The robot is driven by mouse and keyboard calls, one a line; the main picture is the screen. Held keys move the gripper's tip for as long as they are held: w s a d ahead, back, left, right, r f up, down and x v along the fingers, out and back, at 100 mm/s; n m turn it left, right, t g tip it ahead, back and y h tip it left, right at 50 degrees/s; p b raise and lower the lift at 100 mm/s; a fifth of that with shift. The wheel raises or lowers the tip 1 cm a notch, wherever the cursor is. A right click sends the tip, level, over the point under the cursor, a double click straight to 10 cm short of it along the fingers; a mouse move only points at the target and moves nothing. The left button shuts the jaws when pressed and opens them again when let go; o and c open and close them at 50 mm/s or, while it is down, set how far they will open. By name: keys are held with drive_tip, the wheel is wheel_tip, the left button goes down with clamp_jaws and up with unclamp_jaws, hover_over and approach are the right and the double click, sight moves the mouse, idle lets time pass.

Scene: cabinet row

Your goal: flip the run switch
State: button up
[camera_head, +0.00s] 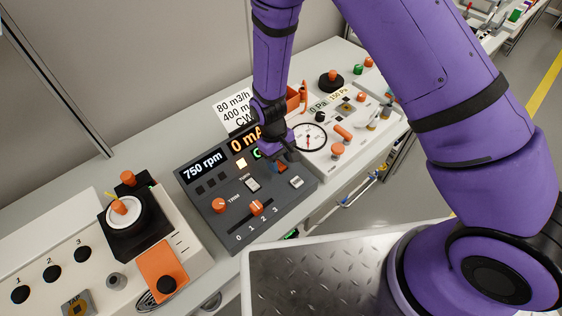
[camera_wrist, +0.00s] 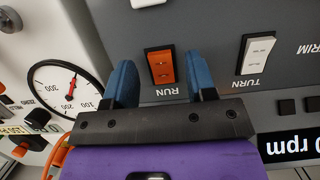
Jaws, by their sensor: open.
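In the head view the run switch (camera_head: 281,167) is a small orange patch just below my gripper. My gripper (camera_wrist: 163,80) has two blue fingers, spread apart, one on each side of the switch in the wrist view. My gripper (camera_head: 283,154) hangs over the right part of the dark panel (camera_head: 218,232) in the head view. I cannot tell whether the fingers touch the panel.
The white TURN switch (camera_wrist: 257,53) is beside the run switch. A round gauge (camera_head: 309,137) and a pale panel with several knobs are to the right. The orange TRIM knob (camera_head: 218,205) and a slider (camera_head: 257,207) are on the dark panel. A display (camera_head: 202,167) reads 750 rpm.

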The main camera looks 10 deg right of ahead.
drive_tip(key=v, duration=1)
drive_tip(key=s+d+r+m+t+y, duration=0.1)
drive_tip(key=d+r+m+t, duration=0.1)
drive_tip(key=d+r, duration=0.8)
drive_tip(key=s+d+r+m+t+y, duration=0.15)
drive_tip(key=d+r, duration=0.25)
drive_tip(key=r, duration=1.2)
drive_tip(key=s+d+r+m+t, duration=0.1)
drive_tip(key=s+d+r+t, duration=0.1)
drive_tip(key=s+d+r, duration=0.3)
drive_tip(key=s+d+r+m+t, duration=0.2)
drive_tip(key=s+d+r, duration=0.4)
drive_tip(key=s, duration=0.7)
drive_tip(key=shift+d+h, duration=0.4)
drive_tip(key=shift+h, duration=0.05)
